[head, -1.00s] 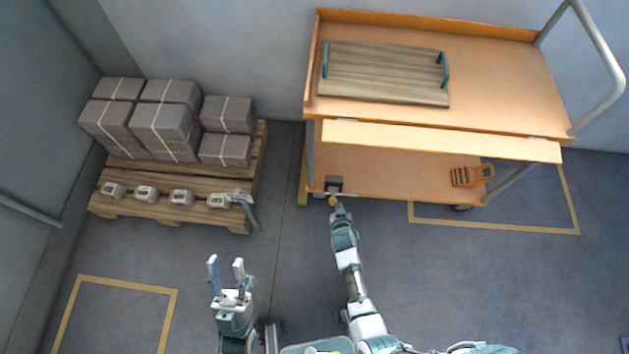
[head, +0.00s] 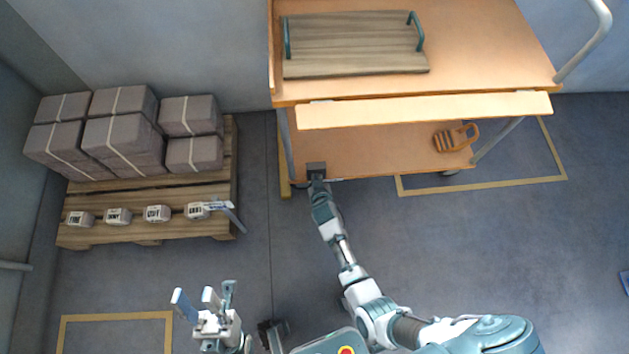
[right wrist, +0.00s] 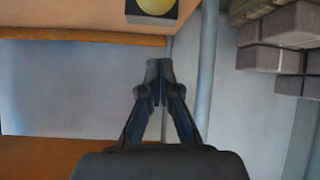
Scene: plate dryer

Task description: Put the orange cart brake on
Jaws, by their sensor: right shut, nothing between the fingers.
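The orange cart (head: 408,102) stands at the upper right, with a tray on top and a lower shelf. A small dark box (head: 316,167) sits at the front left end of the lower shelf. In the right wrist view this box (right wrist: 166,18) carries a round yellow knob (right wrist: 157,5), partly cut off by the top edge. My right gripper (head: 316,183) is at the box in the head view; its shut, empty fingers (right wrist: 158,72) show below the knob in the wrist view. I cannot tell whether they touch. My left gripper (head: 196,297) is open and empty, away from the cart.
A wooden tray (head: 352,45) with green handles lies on the cart top. An orange slotted piece (head: 455,138) is on the lower shelf. The floor between is clear.

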